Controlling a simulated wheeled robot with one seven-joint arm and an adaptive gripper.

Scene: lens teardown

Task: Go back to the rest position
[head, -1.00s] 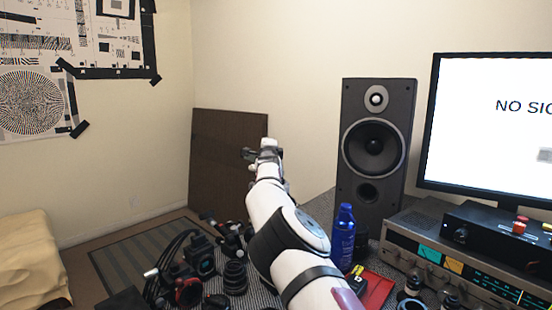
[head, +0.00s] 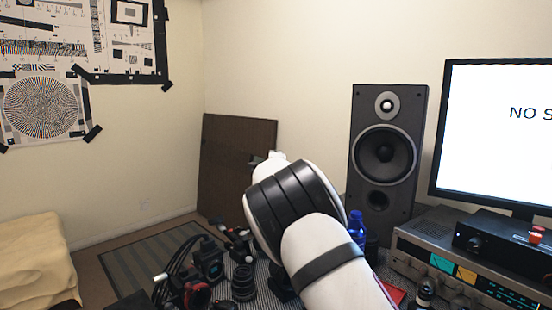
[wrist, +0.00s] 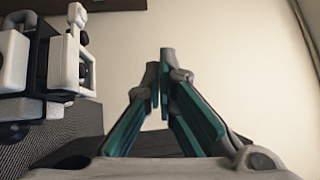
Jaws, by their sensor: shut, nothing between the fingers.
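My gripper (wrist: 160,85) shows in the wrist view with its two teal-lined fingers close together at the tips and nothing between them. Behind the fingertips is bare cream wall. In the head view my white arm with black bands reaches up from the bottom right over the table, and its bent middle hides most of the gripper.
Camera parts and lenses (head: 243,283) stand on the table left of my arm. A blue bottle (head: 357,228), a tall speaker (head: 384,150), a stereo receiver (head: 440,255) and a monitor (head: 495,140) are to the right. A brown board (head: 235,165) leans on the wall behind.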

